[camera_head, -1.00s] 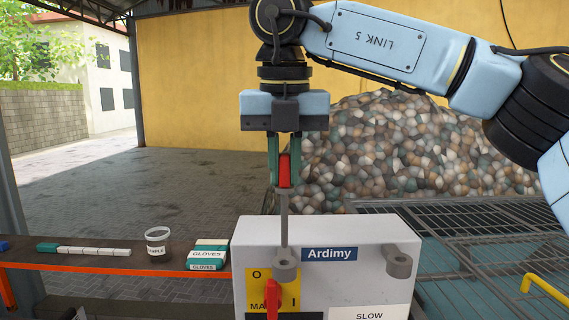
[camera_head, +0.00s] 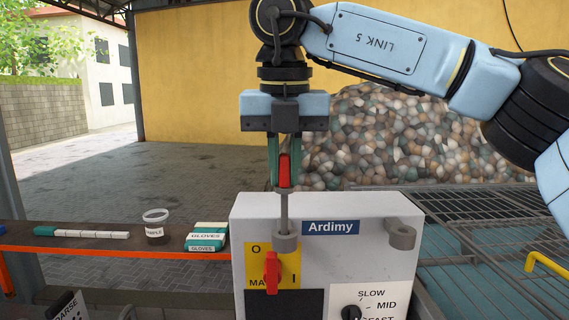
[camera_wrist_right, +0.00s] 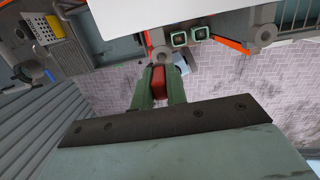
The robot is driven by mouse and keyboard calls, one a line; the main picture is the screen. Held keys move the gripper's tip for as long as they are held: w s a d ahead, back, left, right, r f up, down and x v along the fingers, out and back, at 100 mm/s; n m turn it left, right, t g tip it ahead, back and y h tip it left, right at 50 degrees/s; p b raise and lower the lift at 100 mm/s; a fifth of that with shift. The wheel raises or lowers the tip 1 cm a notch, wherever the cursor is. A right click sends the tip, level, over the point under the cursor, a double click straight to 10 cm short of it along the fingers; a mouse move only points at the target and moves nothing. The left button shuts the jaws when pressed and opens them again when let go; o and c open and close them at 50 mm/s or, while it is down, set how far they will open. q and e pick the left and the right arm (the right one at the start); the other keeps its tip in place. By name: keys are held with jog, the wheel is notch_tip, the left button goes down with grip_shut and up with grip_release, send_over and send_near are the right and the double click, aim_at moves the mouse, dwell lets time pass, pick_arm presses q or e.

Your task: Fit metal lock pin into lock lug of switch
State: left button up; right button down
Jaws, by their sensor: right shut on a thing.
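The metal lock pin has a red handle (camera_head: 284,170) and a thin grey shaft (camera_head: 284,212). My right gripper (camera_head: 285,184) is shut on the red handle and holds the pin upright above the switch box. The shaft's lower end meets the grey lock lug (camera_head: 286,243) and seems to enter its hole, though the tip is hidden. Below the lug is the red switch lever (camera_head: 271,273) on a yellow plate. In the right wrist view the red handle (camera_wrist_right: 158,82) is between the green fingers, with the lug (camera_wrist_right: 162,61) just beyond. My left gripper is out of view.
The white Ardimy box (camera_head: 375,262) has a second grey lug (camera_head: 402,236) at right and a black speed knob (camera_head: 351,313) below. A shelf at left carries a cup (camera_head: 155,230), glove boxes (camera_head: 207,237) and a marker-like stick (camera_head: 80,233). Metal grating (camera_head: 480,215) lies at right.

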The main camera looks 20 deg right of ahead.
aim_at(284, 192)
jog(key=shift+f+b, duration=2.45)
jog(key=shift+f, duration=0.65)
jog(key=c, duration=1.3)
grip_release()
jog(key=shift+r, duration=0.1)
jog(key=r, duration=0.4)
jog(key=s+r+p, duration=0.1)
jog(key=r, duration=0.3)
jog(key=r+p, duration=0.1)
jog(key=r, duration=0.4)
jog(key=shift+s+a+r, duration=0.1)
jog(key=shift+s+a, duration=0.1)
jog(key=shift+s, duration=0.1)
